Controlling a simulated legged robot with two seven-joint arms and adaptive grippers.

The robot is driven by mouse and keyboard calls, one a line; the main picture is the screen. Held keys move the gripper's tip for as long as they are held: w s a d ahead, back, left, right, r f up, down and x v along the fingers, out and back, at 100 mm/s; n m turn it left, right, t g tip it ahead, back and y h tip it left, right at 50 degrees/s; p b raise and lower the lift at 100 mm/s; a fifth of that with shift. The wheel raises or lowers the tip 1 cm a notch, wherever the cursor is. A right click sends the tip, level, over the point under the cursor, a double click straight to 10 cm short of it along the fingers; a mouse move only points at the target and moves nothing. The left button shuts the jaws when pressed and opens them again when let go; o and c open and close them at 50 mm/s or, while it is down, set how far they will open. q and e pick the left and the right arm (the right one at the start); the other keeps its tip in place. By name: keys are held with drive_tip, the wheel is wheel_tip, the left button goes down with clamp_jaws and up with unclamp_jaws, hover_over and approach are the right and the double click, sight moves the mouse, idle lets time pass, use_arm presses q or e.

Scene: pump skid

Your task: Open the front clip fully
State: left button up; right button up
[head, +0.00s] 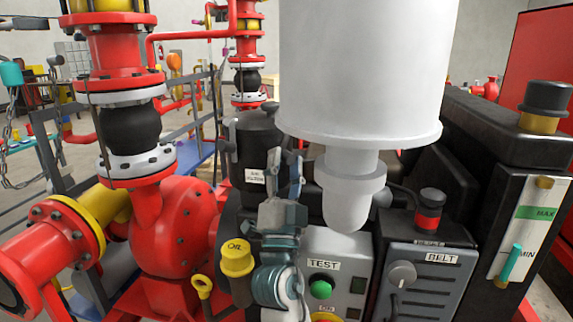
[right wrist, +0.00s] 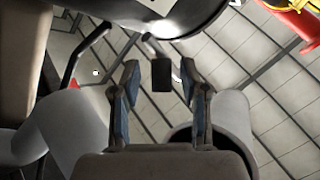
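The black air filter canister (head: 255,140), with a white label, stands left of centre in the head view. In the right wrist view its dark rounded body (right wrist: 165,12) fills the top. A clip with a dark rectangular tab (right wrist: 162,76), which looks like the front clip, hangs from its edge. My right gripper (head: 285,162) is in front of the canister, fingers up. In the right wrist view its open fingers (right wrist: 159,68) stand either side of the tab, with a gap at each side. The clip's upper end is unclear. My left gripper is not in view.
A large white cylinder (head: 360,75) hides the upper middle. A yellow oil cap (head: 237,257), a green test button (head: 320,289) and a belt panel (head: 430,275) are close around my right gripper. A red pump (head: 180,230) stands left. Another lever (right wrist: 90,50) shows beside the canister.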

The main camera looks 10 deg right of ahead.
drive_tip(key=shift+r, duration=0.1)
drive_tip(key=s+a+f, duration=0.2)
drive_tip(key=s+a, duration=0.1)
drive_tip(key=s, duration=1)
drive_tip(key=shift+s+f, duration=0.15)
drive_tip(key=shift+s, duration=0.25)
